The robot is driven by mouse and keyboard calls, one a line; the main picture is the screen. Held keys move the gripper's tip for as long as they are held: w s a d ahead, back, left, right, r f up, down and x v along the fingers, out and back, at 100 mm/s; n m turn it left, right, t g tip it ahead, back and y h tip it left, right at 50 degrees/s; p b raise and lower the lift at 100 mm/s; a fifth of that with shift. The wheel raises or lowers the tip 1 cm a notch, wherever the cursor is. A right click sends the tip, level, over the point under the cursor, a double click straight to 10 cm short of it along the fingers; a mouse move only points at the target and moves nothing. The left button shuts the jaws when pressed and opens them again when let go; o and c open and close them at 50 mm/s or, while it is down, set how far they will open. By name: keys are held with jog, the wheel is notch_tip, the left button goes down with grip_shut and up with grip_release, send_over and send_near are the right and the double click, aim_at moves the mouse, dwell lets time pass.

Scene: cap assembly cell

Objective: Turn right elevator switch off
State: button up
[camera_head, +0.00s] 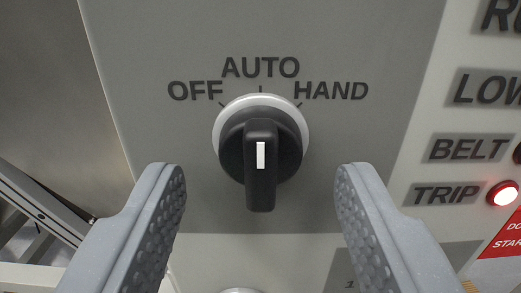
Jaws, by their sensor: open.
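A black rotary switch knob (261,152) with a pale round collar sits on a grey panel (330,28), near the middle of the view. Its labels read OFF at left, AUTO at top and HAND at right. The knob's grip bar stands vertical and its white mark is upright, in line with the AUTO tick. My gripper (260,185) is open, with one grey textured finger on each side of the knob. Both fingers are apart from the knob. Which elevator the switch serves cannot be read here.
A lit red lamp (502,193) is beside the TRIP label (447,194) at right. Labels BELT and LOW are above it. A red sign (502,238) is at the lower right edge. A round pale part shows at the bottom centre. A metal frame is at lower left.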

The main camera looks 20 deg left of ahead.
jog(key=shift+w+a, duration=0.1)
jog(key=shift+w, duration=0.25)
jog(key=c, duration=1)
jog(key=shift+d+n, duration=0.2)
jog(key=shift+n, duration=0.4)
jog(key=n+b, duration=0.1)
jog(key=n, duration=0.2)
jog(key=shift+d+f+n+b, duration=0.1)
jog(key=shift+d+n+b, duration=0.05)
jog(key=shift+n+b, duration=1.35)
jog(key=shift+n, duration=0.8)
